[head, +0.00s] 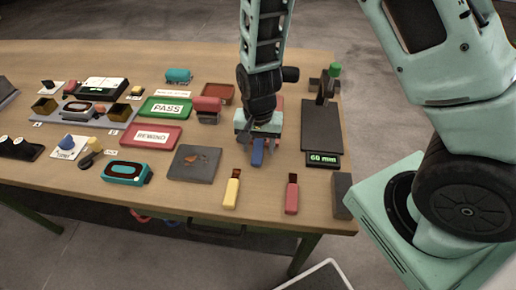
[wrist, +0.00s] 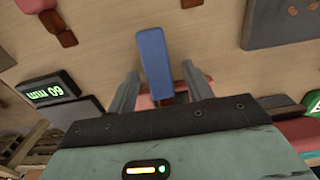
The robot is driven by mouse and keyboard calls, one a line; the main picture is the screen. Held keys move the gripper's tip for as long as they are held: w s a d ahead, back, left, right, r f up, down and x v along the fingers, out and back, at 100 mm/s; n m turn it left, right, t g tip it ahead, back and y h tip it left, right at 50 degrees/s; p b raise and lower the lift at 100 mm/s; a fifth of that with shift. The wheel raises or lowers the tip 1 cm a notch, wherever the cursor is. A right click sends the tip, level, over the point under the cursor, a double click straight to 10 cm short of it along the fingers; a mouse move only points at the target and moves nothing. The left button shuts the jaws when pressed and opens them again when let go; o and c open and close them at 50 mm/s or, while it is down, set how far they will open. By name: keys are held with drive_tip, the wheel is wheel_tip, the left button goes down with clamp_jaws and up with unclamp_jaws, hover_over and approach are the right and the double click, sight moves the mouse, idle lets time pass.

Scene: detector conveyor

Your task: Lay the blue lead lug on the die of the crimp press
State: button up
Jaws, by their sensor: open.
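The blue lead lug (head: 258,152) lies on the table just below my gripper (head: 257,147) in the head view. In the wrist view the blue lug (wrist: 153,60) stretches from above the fingers into the gap between them. My gripper (wrist: 160,92) is open, with a finger on each side of the lug's near part and visible gaps. The lug's far end is hidden by the gripper, with something reddish behind it. A dark device with a green-topped handle (head: 334,71) stands at the back right; I cannot tell whether it is the crimp press.
A yellow lead (head: 231,190) and a red lead (head: 292,196) lie near the front edge. A grey plate (head: 195,164) with copper bits is to the left. A black plate (head: 321,124) with a 60 mm display (head: 324,160) is to the right. Red and green trays crowd the left.

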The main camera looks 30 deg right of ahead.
clamp_jaws()
drive_tip(key=shift+r, duration=0.1)
